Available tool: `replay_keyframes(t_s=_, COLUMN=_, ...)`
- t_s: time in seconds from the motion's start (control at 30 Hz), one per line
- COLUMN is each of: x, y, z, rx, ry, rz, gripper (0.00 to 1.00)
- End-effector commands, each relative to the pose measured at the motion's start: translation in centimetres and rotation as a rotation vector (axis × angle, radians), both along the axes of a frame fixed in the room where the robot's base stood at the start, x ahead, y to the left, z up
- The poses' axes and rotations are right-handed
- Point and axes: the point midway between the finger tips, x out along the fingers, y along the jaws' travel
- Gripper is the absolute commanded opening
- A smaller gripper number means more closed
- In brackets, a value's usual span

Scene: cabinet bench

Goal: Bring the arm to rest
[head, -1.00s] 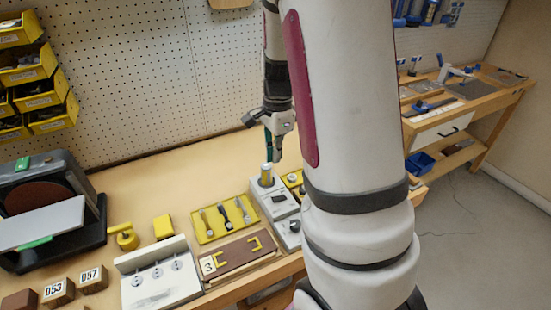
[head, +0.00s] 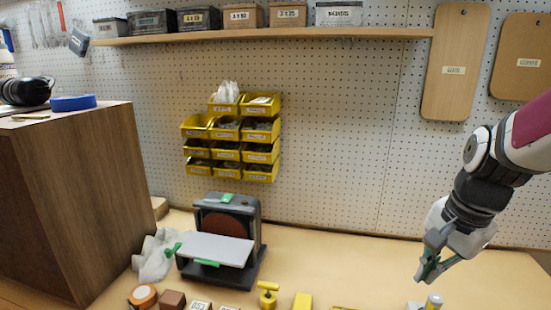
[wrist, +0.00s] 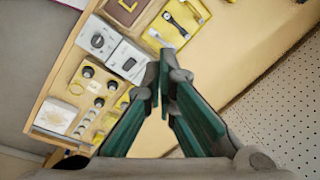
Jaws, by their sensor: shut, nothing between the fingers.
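My gripper (head: 432,268) hangs at the right of the head view, above the bench top (head: 350,262). Its green-padded fingers are together and hold nothing. In the wrist view my gripper (wrist: 160,95) points down over the bench, with its fingertips near a grey device with a dial (wrist: 100,38). In the head view a small upright cylinder (head: 433,300) stands just below the fingertips, apart from them. My arm comes in from the right edge.
A disc sander (head: 228,238) and a white cloth (head: 155,256) stand left on the bench. Yellow bins (head: 232,135) hang on the pegboard under a shelf (head: 270,36). A wooden cabinet (head: 80,200) rises at the left. A yellow tool tray (wrist: 180,22) lies near the fingers.

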Motion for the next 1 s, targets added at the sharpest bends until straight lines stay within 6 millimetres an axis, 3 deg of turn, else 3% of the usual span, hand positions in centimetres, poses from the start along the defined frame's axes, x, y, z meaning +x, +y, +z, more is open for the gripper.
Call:
replay_keyframes(t_s=0.2, x=-4.2, y=5.3, z=4.3, rx=-0.107, ry=-0.119, rz=0.422, gripper=0.00)
replay_keyframes(t_s=0.4, x=-8.6, y=8.6, z=6.4, rx=-0.249, ry=-0.205, rz=0.780, gripper=0.00)
replay_keyframes(t_s=0.63, x=-11.7, y=10.1, z=7.0, rx=-0.376, ry=-0.250, rz=1.022, gripper=0.00)
replay_keyframes(t_s=1.0, x=-12.2, y=10.3, z=7.0, rx=-0.401, ry=-0.255, rz=1.068, gripper=0.00)
